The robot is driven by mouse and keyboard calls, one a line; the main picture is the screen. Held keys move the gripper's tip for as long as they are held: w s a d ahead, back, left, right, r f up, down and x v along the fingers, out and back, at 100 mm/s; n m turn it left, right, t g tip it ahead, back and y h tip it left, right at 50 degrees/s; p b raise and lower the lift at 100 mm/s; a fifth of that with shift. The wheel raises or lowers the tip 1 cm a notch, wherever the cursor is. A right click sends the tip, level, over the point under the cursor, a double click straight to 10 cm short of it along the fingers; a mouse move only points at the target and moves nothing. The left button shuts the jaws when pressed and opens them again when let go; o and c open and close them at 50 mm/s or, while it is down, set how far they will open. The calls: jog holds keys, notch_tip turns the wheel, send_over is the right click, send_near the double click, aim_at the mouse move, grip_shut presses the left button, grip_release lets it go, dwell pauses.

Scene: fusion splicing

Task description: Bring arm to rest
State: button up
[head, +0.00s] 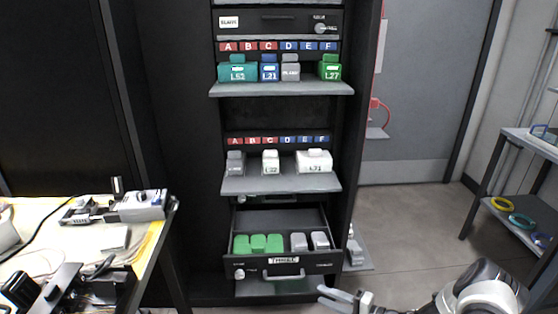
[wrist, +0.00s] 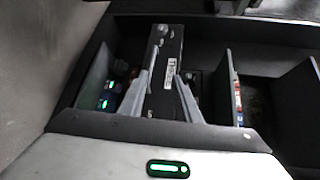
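My arm (head: 478,292) shows at the bottom right of the head view, low in front of the cabinet's right side. My gripper (head: 335,298) points left at the bottom edge, to the right of and below the open drawer's handle. Its two pale fingers stand apart and I see nothing held. In the wrist view my gripper (wrist: 163,62) also shows two separated fingers. Behind them is a dark unit with a white label and compartments on both sides; I cannot tell what it is.
The lower drawer (head: 282,263) stands pulled out, holding green and grey blocks. Shelves above (head: 282,184) carry labelled blocks. A worktable (head: 75,250) with devices stands at left, and a rack (head: 535,190) with coloured rings at right. The floor (head: 415,220) between cabinet and rack is clear.

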jog(key=s+a+r+n+g+h, duration=0.2)
jog(key=r+n+g, duration=0.1)
jog(key=r, duration=0.7)
jog(key=s+a+r+n+g+h, duration=0.1)
jog(key=s+a+r+n+g, duration=0.15)
jog(key=r, duration=0.75)
jog(key=s+a+r+n+g+h, duration=0.2)
jog(key=s+r+n+g, duration=0.15)
jog(key=r, duration=0.65)
jog(key=s+d+r+t+h, duration=0.2)
jog(key=s+r+t+h, duration=0.45)
jog(key=s+r, duration=1.15)
notch_tip(320, 180, up, 27)
jog(key=s+g+h+p, duration=0.1)
jog(key=p, duration=2.6)
jog(key=shift+d+g+p, duration=0.25)
jog(key=shift+g+p, duration=0.1)
jog(key=shift+p, duration=0.05)
